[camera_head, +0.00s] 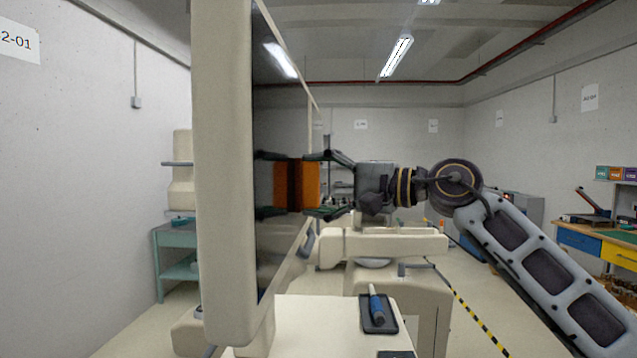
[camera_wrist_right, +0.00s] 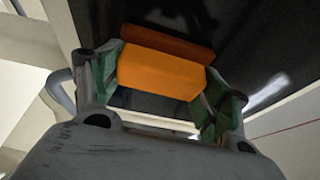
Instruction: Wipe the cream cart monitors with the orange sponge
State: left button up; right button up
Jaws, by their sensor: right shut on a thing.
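A cream cart monitor (camera_head: 222,170) stands upright close in front of me, seen almost edge-on in the head view. Its dark glossy screen (camera_head: 268,110) faces right, and it also fills the upper part of the right wrist view (camera_wrist_right: 255,40). My right gripper (camera_head: 318,184) is shut on the orange sponge (camera_head: 311,184), whose block also shows between the fingers in the right wrist view (camera_wrist_right: 160,73). The sponge is at the screen beside its reflection, touching or very nearly touching; I cannot tell which. My left gripper is not in view.
The cream cart top (camera_head: 310,325) below bears a dark tray (camera_head: 388,325) with a blue-handled tool (camera_head: 376,303). Another cream cart (camera_head: 395,275) stands behind. A teal cart (camera_head: 178,238) is at the left, and a workbench (camera_head: 600,245) at the right.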

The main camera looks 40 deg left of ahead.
jog(key=shift+w+a+r+p, duration=0.1)
jog(key=shift+w+a+p, duration=0.35)
jog(key=shift+w+p, duration=0.25)
jog(key=shift+w+a, duration=0.1)
jog(key=shift+w, duration=0.15)
jog(key=shift+w, duration=0.1)
jog(key=w+a+p, duration=0.1)
jog(key=w+p, duration=0.1)
jog(key=shift+w+a+p, duration=0.3)
jog(key=shift+a+p, duration=0.1)
jog(key=shift+w+d, duration=0.1)
dwell(0.3)
jog(key=shift+w+d+b, duration=0.15)
jog(key=shift+w+d, duration=0.35)
jog(key=shift+d, duration=0.3)
jog(key=shift+w+d+b, duration=0.15)
jog(key=shift+w+d, duration=0.35)
jog(key=shift+d, duration=0.3)
jog(key=shift+w+d+b, duration=0.15)
jog(key=shift+w+d, duration=0.35)
jog(key=shift+d, duration=0.3)
